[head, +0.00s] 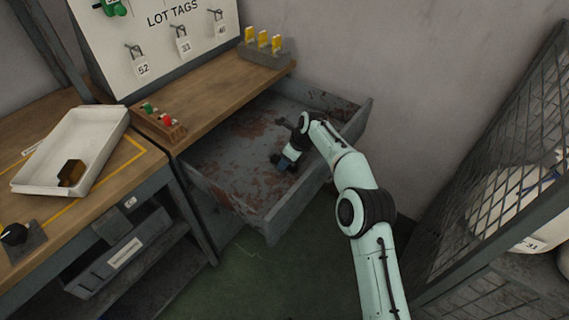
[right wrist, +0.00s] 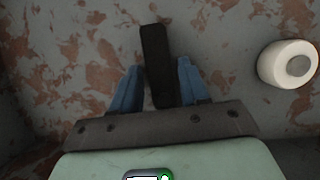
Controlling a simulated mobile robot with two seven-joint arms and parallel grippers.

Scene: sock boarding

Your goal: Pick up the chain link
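A dark, narrow, flat piece (right wrist: 157,62), which looks like the chain link, lies over the rust-stained floor of the open drawer (head: 225,150). The fingers stand apart on either side of the dark piece. A gap shows at the left finger; the right finger is close, and I cannot tell if it touches. The near end of the piece is hidden by the gripper body. My left gripper is not in view.
A white round piece (right wrist: 290,64) lies right of the fingers. The drawer's front wall (head: 318,180) rises beside my right arm. A mesh cage (head: 490,190) stands right.

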